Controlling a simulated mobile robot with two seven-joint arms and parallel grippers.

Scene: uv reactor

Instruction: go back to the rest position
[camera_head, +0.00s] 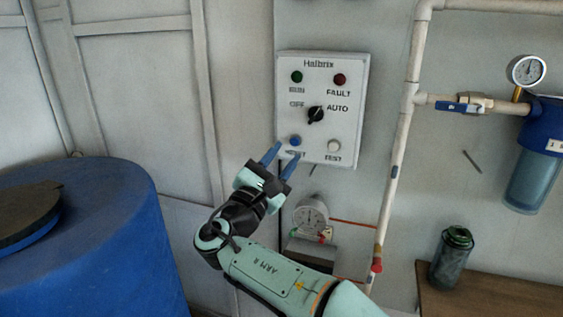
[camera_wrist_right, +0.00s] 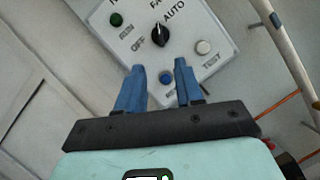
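My right gripper (camera_head: 281,158) is in front of the lower left of the white Halbrix control panel (camera_head: 347,80), near the blue button (camera_head: 295,141). Its two blue fingers are apart with nothing between them. I cannot tell whether a finger touches the panel. The black selector knob (camera_head: 315,114) points toward AUTO. My left gripper is not in view.
A large blue barrel (camera_head: 100,230) stands at the left. A dark green bottle (camera_head: 452,257) stands on a wooden bench (camera_head: 490,300).

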